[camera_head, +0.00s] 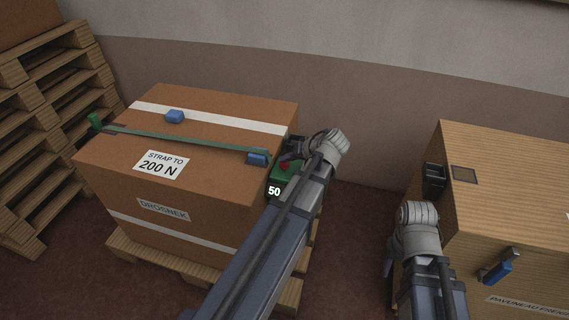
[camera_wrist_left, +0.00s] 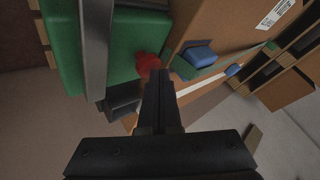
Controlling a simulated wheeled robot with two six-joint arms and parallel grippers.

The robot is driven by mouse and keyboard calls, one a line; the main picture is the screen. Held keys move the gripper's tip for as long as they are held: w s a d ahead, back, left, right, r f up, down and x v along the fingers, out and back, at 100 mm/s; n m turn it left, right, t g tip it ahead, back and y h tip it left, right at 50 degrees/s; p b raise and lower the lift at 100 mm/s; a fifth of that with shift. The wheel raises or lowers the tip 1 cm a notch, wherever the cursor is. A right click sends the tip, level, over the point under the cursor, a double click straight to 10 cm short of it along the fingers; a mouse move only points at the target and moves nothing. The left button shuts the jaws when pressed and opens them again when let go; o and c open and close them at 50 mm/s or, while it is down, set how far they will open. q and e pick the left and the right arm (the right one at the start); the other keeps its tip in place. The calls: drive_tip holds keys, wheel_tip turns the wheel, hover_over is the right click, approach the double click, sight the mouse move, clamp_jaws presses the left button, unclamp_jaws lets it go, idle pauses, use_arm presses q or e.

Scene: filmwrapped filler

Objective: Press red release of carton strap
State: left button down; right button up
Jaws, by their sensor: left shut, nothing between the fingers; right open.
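The brown carton (camera_head: 190,185) stands on a pallet with a green strap (camera_head: 190,141) across its top. The green strap tensioner (camera_head: 290,178) hangs at the carton's right side and its display reads 50. Its red release (camera_head: 285,166) shows beside my left arm, which hides part of the tensioner. In the left wrist view the red release (camera_wrist_left: 148,62) sits at the edge of the green tensioner body (camera_wrist_left: 65,50). My left gripper (camera_wrist_left: 158,74) is shut and empty, its tips right by the red release; contact cannot be told. My right gripper (camera_head: 391,262) is open, left of the wooden crate, mostly hidden.
Blue corner pieces (camera_head: 175,116) sit on the carton, another (camera_head: 257,159) near its right edge. A label reads "STRAP TO 200 N" (camera_head: 161,163). A wooden crate (camera_head: 510,200) stands at right, stacked pallets (camera_head: 50,110) at left. A wall closes the back.

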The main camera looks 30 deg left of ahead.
sight(287, 165)
use_arm(q)
drive_tip(key=shift+f+b, duration=0.6)
drive_tip(key=shift+f, duration=0.05)
idle(0.4)
idle(0.4)
drive_tip(key=shift+r+p, duration=1.3)
drive_tip(key=shift+r, duration=0.05)
wheel_tip(287, 165, up, 5)
drive_tip(key=p, duration=0.5)
